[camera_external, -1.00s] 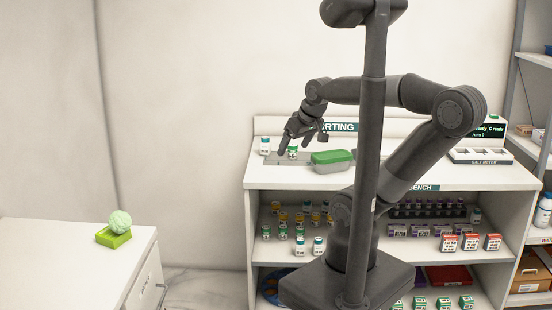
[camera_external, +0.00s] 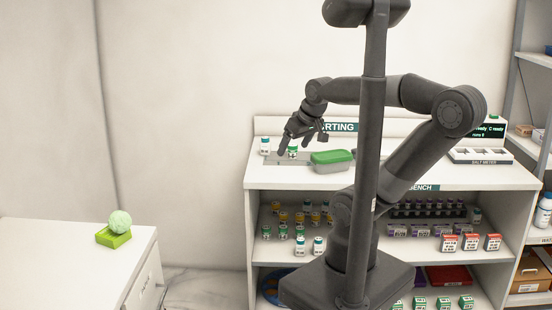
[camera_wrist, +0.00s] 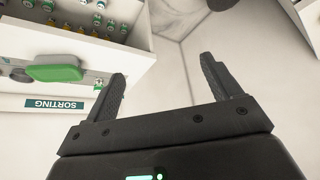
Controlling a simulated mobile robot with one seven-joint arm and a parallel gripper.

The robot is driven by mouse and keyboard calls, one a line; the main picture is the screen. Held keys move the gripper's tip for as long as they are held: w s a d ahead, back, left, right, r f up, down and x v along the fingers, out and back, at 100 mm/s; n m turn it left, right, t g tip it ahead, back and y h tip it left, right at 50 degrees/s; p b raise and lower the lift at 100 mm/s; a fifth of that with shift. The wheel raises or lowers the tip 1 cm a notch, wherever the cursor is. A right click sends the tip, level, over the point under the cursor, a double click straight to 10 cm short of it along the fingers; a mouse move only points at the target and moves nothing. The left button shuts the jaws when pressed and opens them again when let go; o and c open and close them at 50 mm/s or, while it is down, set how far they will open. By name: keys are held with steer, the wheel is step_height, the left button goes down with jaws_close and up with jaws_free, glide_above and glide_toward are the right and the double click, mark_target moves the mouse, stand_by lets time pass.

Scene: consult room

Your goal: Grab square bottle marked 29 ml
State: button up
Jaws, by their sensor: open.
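My gripper (camera_external: 302,142) is open and empty above the left part of the sorting bench top; it also shows in the wrist view (camera_wrist: 163,68). A small white bottle with a green cap (camera_external: 293,152) stands on the bench just below it. A small bottle with a green top also shows beside the left finger in the wrist view (camera_wrist: 98,84), outside the jaws. Another white bottle (camera_external: 265,147) stands farther left on the bench. The markings are too small to read, so I cannot tell which bottle is marked 29 ml.
A grey container with a green lid (camera_external: 332,160) sits right of the bottles. A white tray (camera_external: 480,156) lies at the bench's right. Shelves below hold several small bottles (camera_external: 300,232) and boxes (camera_external: 450,243). A counter (camera_external: 75,262) at left bears a green object.

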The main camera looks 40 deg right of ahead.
steer(key=c, duration=0.3)
steer(key=shift+c, duration=0.2)
steer(key=w+d+r+m, duration=0.1)
steer(key=w+d+r, duration=0.1)
steer(key=w, duration=0.4)
steer(key=w+d+r+m, duration=0.2)
steer(key=w, duration=0.3)
steer(key=m+g+h, duration=0.3)
steer(key=m+h, duration=0.1)
steer(key=m, duration=0.4)
glide_above(265, 142)
steer(key=s+a, duration=0.2)
steer(key=a, duration=0.1)
step_height(265, 142, down, 16)
steer(key=x, duration=0.5)
steer(key=shift+w+d+f, duration=0.1)
steer(key=shift+w+d, duration=0.1)
steer(key=shift+w, duration=0.15)
steer(key=shift+d+x, duration=0.2)
steer(key=shift+x, duration=2.4)
